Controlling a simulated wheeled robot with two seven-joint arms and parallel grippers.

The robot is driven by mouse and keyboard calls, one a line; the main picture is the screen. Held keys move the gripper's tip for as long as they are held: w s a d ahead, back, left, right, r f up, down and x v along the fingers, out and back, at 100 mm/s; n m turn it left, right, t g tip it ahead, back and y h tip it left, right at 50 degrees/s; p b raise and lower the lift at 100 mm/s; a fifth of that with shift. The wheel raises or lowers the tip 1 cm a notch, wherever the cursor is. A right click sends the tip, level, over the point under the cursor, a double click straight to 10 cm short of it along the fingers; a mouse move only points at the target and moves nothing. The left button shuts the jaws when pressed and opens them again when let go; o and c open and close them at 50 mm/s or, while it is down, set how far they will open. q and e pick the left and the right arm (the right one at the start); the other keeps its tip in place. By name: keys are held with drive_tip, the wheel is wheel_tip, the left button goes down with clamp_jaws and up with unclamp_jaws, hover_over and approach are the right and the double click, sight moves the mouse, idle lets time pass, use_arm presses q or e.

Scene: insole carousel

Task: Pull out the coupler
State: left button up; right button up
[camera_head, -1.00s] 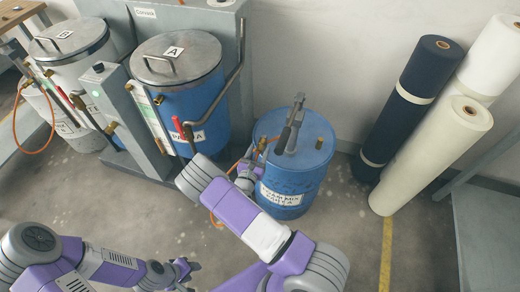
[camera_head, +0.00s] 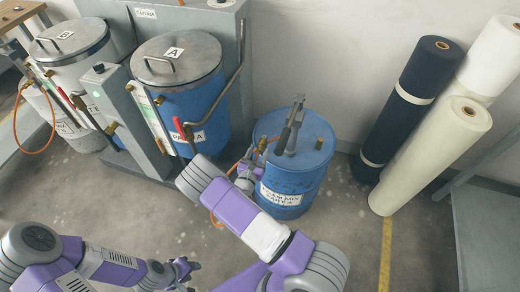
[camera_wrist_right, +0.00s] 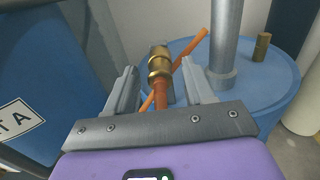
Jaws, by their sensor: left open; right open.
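The brass coupler (camera_wrist_right: 159,62) on the end of an orange hose shows in the right wrist view, above the blue drum (camera_wrist_right: 262,88). It also shows in the head view (camera_head: 262,145) beside the grey pump (camera_head: 292,128) on the drum (camera_head: 290,182). My right gripper (camera_wrist_right: 158,70) is open, with one finger on each side of the coupler and visible gaps between. In the head view its fingers are small and partly hidden by the arm. My left gripper (camera_head: 190,268) is open and empty over the floor at the lower left.
A blue tank marked A (camera_head: 200,100) and a pale tank marked B (camera_head: 80,75) stand at the left with a grey console. A red-handled valve (camera_head: 180,128) sticks out near my right arm. Rolls (camera_head: 405,100) lean at the right. The front floor is open.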

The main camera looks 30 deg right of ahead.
clamp_jaws()
drive_tip(key=shift+a, duration=0.1)
idle(0.3)
drive_tip(key=shift+p+v, duration=0.7)
drive_tip(key=shift+v, duration=2.25)
wheel_tip(320, 180, up, 7)
drive_tip(key=p, duration=0.6)
